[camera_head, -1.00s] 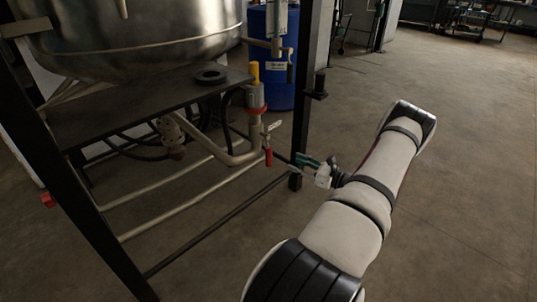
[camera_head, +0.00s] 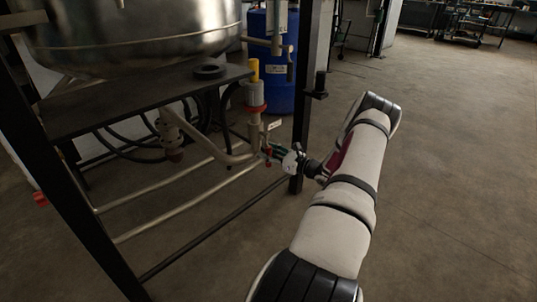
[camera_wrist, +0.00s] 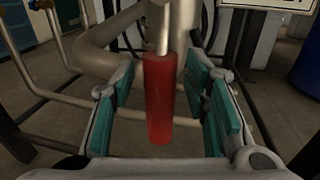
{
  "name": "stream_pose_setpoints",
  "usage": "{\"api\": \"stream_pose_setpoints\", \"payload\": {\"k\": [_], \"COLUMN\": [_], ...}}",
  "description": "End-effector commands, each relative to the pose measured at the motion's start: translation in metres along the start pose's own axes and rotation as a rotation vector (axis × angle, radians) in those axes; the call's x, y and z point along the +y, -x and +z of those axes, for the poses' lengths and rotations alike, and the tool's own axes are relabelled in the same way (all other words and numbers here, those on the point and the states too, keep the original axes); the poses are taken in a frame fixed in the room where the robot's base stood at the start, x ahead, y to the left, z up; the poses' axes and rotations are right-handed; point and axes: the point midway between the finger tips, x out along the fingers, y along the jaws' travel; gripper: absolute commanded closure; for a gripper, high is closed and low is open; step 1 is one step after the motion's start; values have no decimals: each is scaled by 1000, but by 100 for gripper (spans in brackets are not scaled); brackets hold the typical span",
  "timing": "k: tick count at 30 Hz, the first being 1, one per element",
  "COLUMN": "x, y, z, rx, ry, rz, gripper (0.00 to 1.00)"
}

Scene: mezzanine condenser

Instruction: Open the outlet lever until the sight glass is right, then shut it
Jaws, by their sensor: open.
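The outlet lever has a red grip (camera_wrist: 159,98) on a metal stem and hangs down below the pipe valve. In the wrist view the red grip stands between the two teal pads of my gripper (camera_wrist: 165,108), with a gap on both sides. In the head view my gripper (camera_head: 280,153) is at the lever, and only a bit of red (camera_head: 268,154) shows there. My gripper is open around the grip. The sight glass is probably the clear vertical tube (camera_head: 279,28) at the top; its level is too small to read.
A steel vessel (camera_head: 130,40) stands above a dark shelf (camera_head: 110,103) on a black frame. A frame post (camera_head: 305,90) is close to my gripper. A blue drum (camera_head: 283,75) is behind. Pale pipes (camera_head: 190,208) run low on the left. The floor at right is clear.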

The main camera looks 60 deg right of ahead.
Motion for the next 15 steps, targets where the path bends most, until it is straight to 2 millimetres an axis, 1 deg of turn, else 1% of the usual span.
{"api": "stream_pose_setpoints", "payload": {"k": [5, 6, 8, 9, 10, 11, 15], "x": [0, 0, 0, 0, 0, 0, 0], "y": [0, 0, 0, 0, 0, 0, 0], "z": [0, 0, 0, 0, 0, 0, 0], "rx": [0, 0, 0, 0, 0, 0, 0], "ry": [0, 0, 0, 0, 0, 0, 0], "rz": [0, 0, 0, 0, 0, 0, 0], "gripper": [58, 67, 81, 90, 96, 100, 100]}}
